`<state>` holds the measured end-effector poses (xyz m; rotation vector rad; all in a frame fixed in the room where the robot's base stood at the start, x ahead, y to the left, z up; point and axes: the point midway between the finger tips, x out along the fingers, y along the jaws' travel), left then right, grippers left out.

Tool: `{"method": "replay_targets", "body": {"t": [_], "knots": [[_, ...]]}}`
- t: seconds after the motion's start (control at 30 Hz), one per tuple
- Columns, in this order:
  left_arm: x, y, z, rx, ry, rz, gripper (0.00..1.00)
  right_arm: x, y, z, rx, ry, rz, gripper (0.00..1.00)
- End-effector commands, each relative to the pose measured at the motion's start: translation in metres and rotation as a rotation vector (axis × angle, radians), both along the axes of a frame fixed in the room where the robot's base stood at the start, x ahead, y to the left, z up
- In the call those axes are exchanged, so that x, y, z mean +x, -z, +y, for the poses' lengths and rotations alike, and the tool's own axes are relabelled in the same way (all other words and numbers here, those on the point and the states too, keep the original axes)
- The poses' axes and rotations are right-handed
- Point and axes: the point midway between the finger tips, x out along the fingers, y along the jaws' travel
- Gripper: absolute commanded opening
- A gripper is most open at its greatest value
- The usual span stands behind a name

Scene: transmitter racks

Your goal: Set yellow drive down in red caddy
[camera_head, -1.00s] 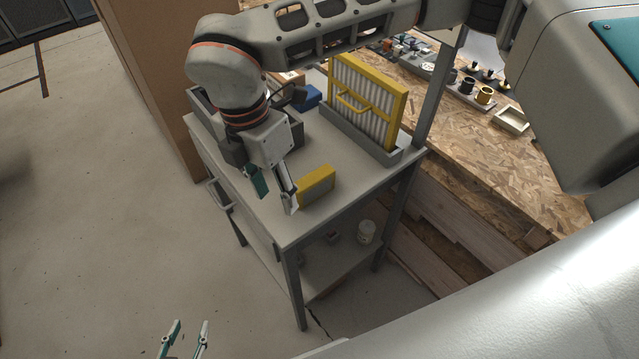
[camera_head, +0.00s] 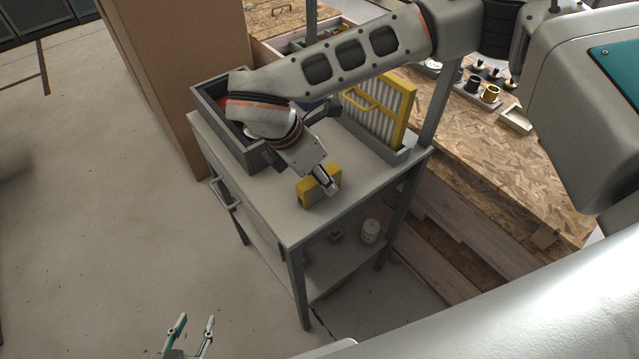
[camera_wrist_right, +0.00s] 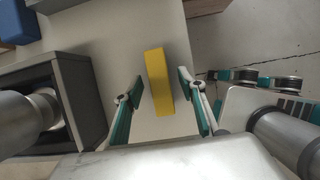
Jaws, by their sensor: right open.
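The yellow drive (camera_head: 306,191) stands on the grey cart top near its front edge. My right gripper (camera_head: 328,186) is at the drive. In the right wrist view its teal fingers are spread on both sides of the yellow drive (camera_wrist_right: 159,82), with a gap on each side. My left gripper (camera_head: 193,324) is open and empty, low over the floor, away from the cart. A grey open box (camera_head: 252,158) stands on the cart's left end, and a little red shows inside it. My right arm hides much of its inside, so I cannot tell whether this is the red caddy.
A yellow-framed pleated filter (camera_head: 400,112) stands in a grey holder at the cart's back right. A blue item (camera_wrist_right: 18,24) lies behind. A cardboard box (camera_head: 165,75) rises left of the cart. A wooden workbench (camera_head: 465,135) with small parts lies beyond.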

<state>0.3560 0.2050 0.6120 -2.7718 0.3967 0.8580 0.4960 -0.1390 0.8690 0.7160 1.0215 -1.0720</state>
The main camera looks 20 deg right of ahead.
Motion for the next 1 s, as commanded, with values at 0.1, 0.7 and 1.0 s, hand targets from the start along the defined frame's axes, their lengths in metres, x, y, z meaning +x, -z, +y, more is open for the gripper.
{"method": "replay_targets", "body": {"t": [0.1,0.7,1.0], "knots": [[-0.0004,0.0006,-0.0002,-0.001,0.0,0.001,0.37,0.0012,0.0093,-0.0038,0.0,0.001,0.001,0.4],[-0.0012,0.0026,-0.0004,-0.001,0.0,0.002,0.37,0.0011,0.0128,-0.0035,0.0,-0.001,0.0,0.4],[-0.0015,0.0033,-0.0004,0.0,0.0,0.003,0.37,0.0013,0.0143,-0.0035,0.0,-0.001,0.0,0.4]]}}
